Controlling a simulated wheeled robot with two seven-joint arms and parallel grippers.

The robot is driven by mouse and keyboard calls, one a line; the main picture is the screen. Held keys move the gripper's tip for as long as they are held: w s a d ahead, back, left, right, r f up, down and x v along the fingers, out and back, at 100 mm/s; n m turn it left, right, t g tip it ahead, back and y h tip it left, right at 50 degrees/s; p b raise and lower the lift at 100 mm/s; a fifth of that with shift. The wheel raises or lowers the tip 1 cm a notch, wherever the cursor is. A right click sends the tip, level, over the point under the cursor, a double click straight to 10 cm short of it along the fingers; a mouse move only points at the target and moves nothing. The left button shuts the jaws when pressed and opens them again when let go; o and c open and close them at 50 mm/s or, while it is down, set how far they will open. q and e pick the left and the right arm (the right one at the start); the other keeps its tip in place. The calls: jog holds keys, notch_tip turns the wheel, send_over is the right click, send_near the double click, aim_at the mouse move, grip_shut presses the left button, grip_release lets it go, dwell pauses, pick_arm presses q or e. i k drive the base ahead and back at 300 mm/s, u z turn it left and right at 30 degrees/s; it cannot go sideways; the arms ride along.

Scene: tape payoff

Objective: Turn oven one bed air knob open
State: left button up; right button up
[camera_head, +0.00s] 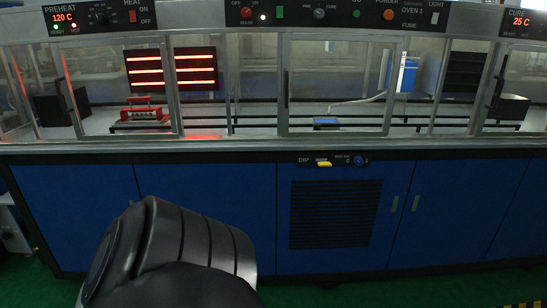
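A small dark-blue round knob (358,160) sits on the dark strip (290,158) along the front of the bench, above the blue cabinet doors. A small label is beside it, too small to read surely; its setting cannot be told. The upper panel (350,12) reads "OVEN 1" and carries a dark knob (319,14). One dark, rounded arm part of mine (175,250) rises at the lower left, well away from the small blue knob. Neither gripper's fingers are in view.
A yellow knob (324,164) by the "DIP" label is left of the blue knob. Glass windows (333,85) stand above the ledge, with glowing red heater bars (195,69) behind them at left. A vent grille (335,214) is below. The space before the right-hand doors is clear.

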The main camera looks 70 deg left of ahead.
aim_at(358, 160)
jog(key=u, duration=2.8)
jog(key=k, duration=0.2)
jog(key=z, duration=2.35)
jog(key=i, duration=1.35)
jog(key=u, duration=0.45)
jog(key=i, duration=1.05)
jog(key=u, duration=1.4)
jog(key=i, duration=0.3)
jog(key=u, duration=0.15)
